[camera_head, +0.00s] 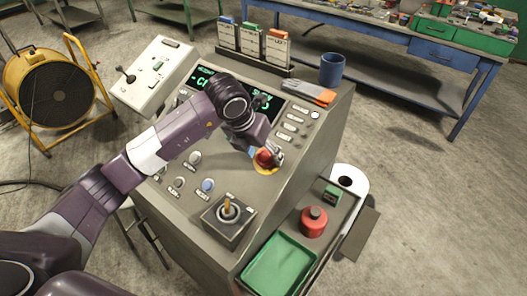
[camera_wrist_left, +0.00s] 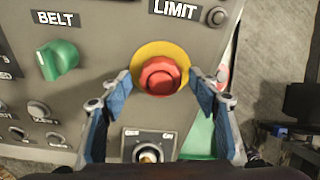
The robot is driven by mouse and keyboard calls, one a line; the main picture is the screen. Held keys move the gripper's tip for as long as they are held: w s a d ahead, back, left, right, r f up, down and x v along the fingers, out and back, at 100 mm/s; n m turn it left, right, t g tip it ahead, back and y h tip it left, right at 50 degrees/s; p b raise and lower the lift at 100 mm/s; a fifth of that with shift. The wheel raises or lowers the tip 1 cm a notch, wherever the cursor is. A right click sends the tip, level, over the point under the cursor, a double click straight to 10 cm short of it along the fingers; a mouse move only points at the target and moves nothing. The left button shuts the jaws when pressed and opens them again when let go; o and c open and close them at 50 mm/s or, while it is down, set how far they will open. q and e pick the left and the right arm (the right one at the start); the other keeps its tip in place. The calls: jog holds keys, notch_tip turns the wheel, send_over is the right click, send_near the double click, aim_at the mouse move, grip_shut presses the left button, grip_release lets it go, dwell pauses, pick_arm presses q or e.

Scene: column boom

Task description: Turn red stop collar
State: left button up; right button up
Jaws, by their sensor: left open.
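The red stop collar (camera_wrist_left: 159,76) is a round red knob on a yellow disc (camera_wrist_left: 147,52), set in the sloping grey console panel. It also shows in the head view (camera_head: 265,157), partly covered by my left gripper (camera_head: 264,148). In the left wrist view my left gripper (camera_wrist_left: 160,88) is open, with one blue-padded finger on each side of the collar. The fingers look apart from the collar, and I cannot tell how far they are from the panel. My right gripper is not in view.
A green knob (camera_wrist_left: 59,60) is left of the collar. A side shelf holds a green tray (camera_head: 281,262) and a red canister (camera_head: 314,221).

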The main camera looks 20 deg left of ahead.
pick_arm(q)
jog(key=shift+f, duration=0.1)
jog(key=c, duration=1.2)
jog(key=shift+o, duration=0.2)
jog(key=shift+f+m+b, duration=0.1)
jog(key=shift+m+b, duration=0.3)
jog(key=shift+b, duration=0.3)
jog(key=m+b, duration=0.3)
jog(key=b, duration=0.1)
jog(key=m+y+b, duration=0.1)
jog(key=m+b, duration=0.2)
jog(key=b, duration=0.2)
jog(key=shift+s+d+m+t, duration=0.1)
jog(key=shift+m+t, duration=0.2)
jog(key=shift+t, duration=0.1)
jog(key=shift+s+m+b, duration=0.1)
jog(key=shift+m+b, duration=1)
jog(key=shift+b, duration=0.25)
jog(key=o, duration=1.2)
jog(key=shift+d, duration=0.1)
jog(key=shift+c, duration=0.2)
